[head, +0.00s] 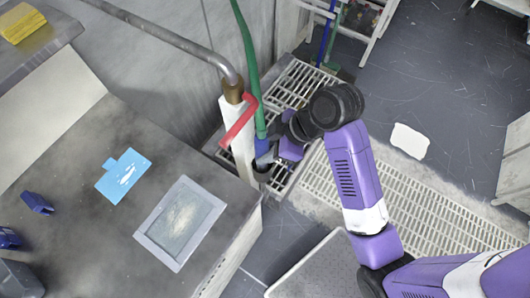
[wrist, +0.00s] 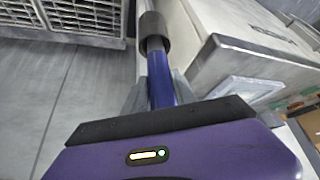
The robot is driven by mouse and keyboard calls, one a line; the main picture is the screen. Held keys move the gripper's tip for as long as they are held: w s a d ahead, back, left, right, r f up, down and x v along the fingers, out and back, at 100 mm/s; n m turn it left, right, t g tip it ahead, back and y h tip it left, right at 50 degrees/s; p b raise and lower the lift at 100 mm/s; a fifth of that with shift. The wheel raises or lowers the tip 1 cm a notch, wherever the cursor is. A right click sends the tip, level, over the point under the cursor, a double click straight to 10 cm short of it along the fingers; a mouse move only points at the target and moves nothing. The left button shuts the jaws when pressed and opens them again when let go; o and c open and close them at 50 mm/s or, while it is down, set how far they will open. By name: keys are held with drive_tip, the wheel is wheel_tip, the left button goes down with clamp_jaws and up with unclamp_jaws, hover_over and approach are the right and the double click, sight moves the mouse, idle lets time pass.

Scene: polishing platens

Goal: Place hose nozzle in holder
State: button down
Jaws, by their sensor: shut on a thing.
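The blue hose nozzle (head: 263,147) hangs upright at the lower end of the green hose (head: 247,45), beside the bench's right edge. My gripper (head: 273,152) is shut on it from the right. In the wrist view the blue nozzle (wrist: 161,82) runs between my two grey fingers (wrist: 160,92). A dark cylindrical cup (wrist: 153,33), which looks like the holder, stands at the nozzle's far end. In the head view a dark round rim, likely the holder (head: 262,173), shows just below the nozzle. How far the nozzle tip is inside it, I cannot tell.
A white post with a red lever (head: 239,122) and a grey pipe (head: 170,40) stand close left of the nozzle. The bench (head: 110,225) carries a framed plate (head: 180,222) and a blue card (head: 124,176). Floor grating (head: 400,205) lies to the right.

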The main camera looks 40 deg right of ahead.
drive_tip(key=shift+w+f, duration=0.15)
drive_tip(key=shift+f, duration=1.35)
drive_tip(key=c, duration=1)
unclamp_jaws()
drive_tip(key=shift+r, duration=0.2)
drive_tip(key=shift+p+v, duration=1.75)
drive_tip(key=shift+v, duration=4.2)
drive_tip(key=shift+f, duration=0.1)
